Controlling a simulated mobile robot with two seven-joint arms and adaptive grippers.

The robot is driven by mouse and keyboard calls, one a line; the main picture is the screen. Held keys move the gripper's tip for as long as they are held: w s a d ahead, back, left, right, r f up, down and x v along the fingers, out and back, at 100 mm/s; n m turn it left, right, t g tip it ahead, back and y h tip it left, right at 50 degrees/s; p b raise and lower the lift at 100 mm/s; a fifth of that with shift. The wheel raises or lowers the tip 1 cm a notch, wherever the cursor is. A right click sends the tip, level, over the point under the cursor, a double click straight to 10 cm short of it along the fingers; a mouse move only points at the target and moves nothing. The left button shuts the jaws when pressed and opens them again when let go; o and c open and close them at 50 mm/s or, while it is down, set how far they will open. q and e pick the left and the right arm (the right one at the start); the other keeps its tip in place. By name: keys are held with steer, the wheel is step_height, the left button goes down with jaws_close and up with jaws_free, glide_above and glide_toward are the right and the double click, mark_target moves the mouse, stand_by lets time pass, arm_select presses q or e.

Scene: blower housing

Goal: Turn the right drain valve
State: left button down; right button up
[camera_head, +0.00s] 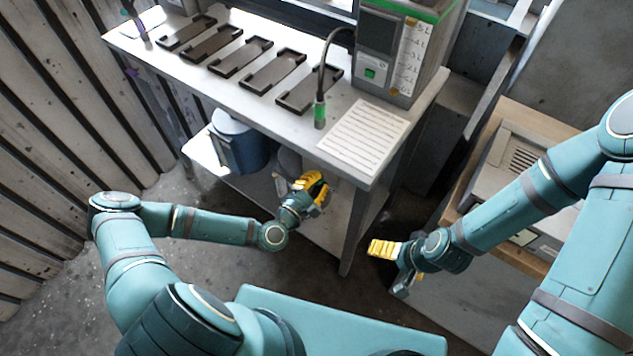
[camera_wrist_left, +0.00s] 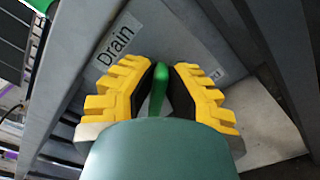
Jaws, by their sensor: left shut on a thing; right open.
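In the left wrist view a green drain valve handle (camera_wrist_left: 160,88) stands between the two yellow fingers of my left gripper (camera_wrist_left: 159,95). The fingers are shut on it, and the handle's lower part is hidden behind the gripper. A "Drain" label (camera_wrist_left: 116,44) is on the grey surface beside it. In the head view my left gripper (camera_head: 314,187) is beneath the front edge of the bench, and the valve is hidden there. My right gripper (camera_head: 385,249) is open and empty, to the right of the bench's front leg.
The bench (camera_head: 305,137) carries several dark brackets (camera_head: 240,57), a paper sheet (camera_head: 362,136), a hose with a green end (camera_head: 320,112) and a grey machine with a green top (camera_head: 400,50). A blue container (camera_head: 238,143) stands on the lower shelf. Wooden shelving is at right.

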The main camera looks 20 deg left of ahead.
arm_select(q)
steer(key=m, duration=0.3)
steer(key=shift+d+f+m+b, duration=0.15)
steer(key=shift+f+m+b, duration=0.15)
steer(key=shift+b, duration=0.1)
steer(key=shift+f+m, duration=0.2)
steer(key=shift+m, duration=1.3)
steer(key=shift+b, duration=0.3)
steer(key=c, duration=1)
jaws_free()
steer(key=shift+s, duration=0.1)
steer(key=v, duration=1.1)
steer(key=shift+s, duration=0.4)
